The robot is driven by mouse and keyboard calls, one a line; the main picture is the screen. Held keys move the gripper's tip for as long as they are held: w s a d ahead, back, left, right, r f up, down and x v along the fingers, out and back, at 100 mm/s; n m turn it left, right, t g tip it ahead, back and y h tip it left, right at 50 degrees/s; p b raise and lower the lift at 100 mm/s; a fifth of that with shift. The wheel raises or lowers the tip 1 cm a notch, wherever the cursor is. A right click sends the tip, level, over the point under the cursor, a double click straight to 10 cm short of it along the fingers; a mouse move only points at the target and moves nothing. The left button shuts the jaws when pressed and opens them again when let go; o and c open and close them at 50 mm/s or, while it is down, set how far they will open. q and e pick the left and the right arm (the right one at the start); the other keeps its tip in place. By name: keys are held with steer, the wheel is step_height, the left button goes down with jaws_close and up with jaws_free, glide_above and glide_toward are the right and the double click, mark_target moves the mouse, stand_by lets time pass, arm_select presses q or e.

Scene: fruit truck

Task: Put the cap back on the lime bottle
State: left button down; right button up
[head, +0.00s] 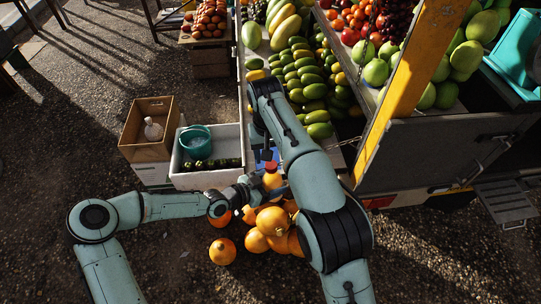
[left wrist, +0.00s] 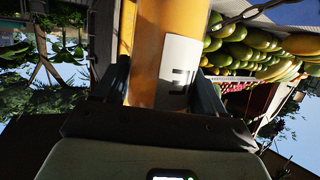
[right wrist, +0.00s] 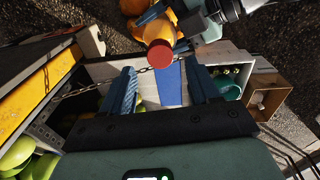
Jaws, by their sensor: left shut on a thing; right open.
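The orange bottle (head: 271,181) stands upright in my left gripper (head: 264,190), above a pile of orange fruit. In the left wrist view the bottle (left wrist: 147,50) with a white label fills the space between the fingers. A red round cap (right wrist: 160,53) sits at the top of the bottle in the right wrist view; how tightly it is seated cannot be told. My right gripper (right wrist: 162,82) is open and empty, with the capped top just beyond its fingertips. In the head view my right arm hides most of that gripper.
A blue flat thing (right wrist: 170,84) lies beyond the right fingers. A white crate (head: 208,180) with a teal bucket (head: 195,142) and a cardboard box (head: 149,128) stand left. Large orange fruit (head: 256,241) lie below. The truck's yellow post (head: 398,90) and fruit shelves are at right.

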mark_target(271, 165)
steer(key=shift+c, duration=0.3)
steer(key=shift+a+r+n, duration=0.1)
steer(key=shift+a+n, duration=0.05)
steer(key=shift+n, duration=0.35)
steer(key=n, duration=0.1)
steer(key=r+n, duration=0.1)
steer(key=n, duration=0.1)
steer(key=shift+s+a, duration=0.1)
steer(key=shift+a, duration=0.05)
steer(key=n, duration=0.1)
steer(key=r+n, duration=0.1)
steer(key=n, duration=0.1)
steer(key=r+n, duration=0.1)
steer(key=shift+d+r+n, duration=0.15)
steer(key=shift+d+n, duration=0.1)
steer(key=shift+n, duration=0.05)
steer(key=shift+w+d+f, duration=0.1)
steer(key=shift+f, duration=1.95)
steer(key=shift+w+d+f, duration=0.1)
steer(key=shift+f, duration=1.9)
steer(key=shift+a, duration=0.1)
steer(key=shift+c, duration=0.3)
jaws_close()
